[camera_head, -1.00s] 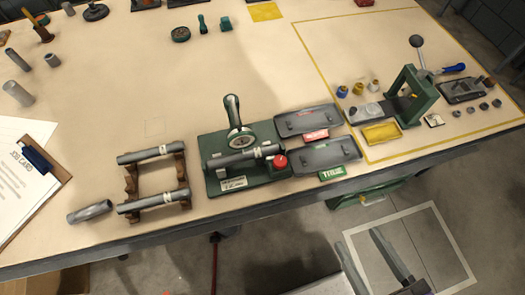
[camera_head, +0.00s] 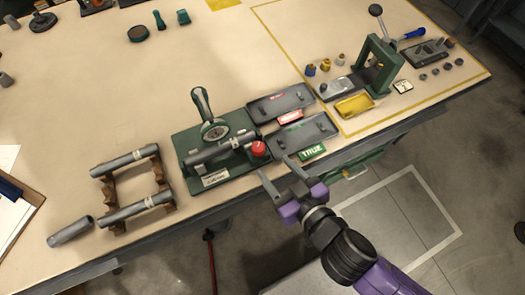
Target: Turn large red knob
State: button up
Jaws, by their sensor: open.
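The large red knob (camera_head: 258,149) sits at the right end of a grey shaft (camera_head: 221,151) on a green gauge fixture (camera_head: 189,140) near the table's front edge. The exact height gap cannot be told.
Two dark trays, one with a red label (camera_head: 290,116) and one with a green TRUE label (camera_head: 312,152), lie right of the fixture. A wooden rack (camera_head: 107,188) with grey tubes stands left. A green press (camera_head: 379,68) stands at the back right. Bare table (camera_head: 90,100) lies behind.

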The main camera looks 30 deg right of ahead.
aim_at(261, 153)
jog(key=shift+p+x, duration=0.85)
jog(key=shift+x, duration=3.05)
jog(key=shift+c, duration=0.2)
grip_shut()
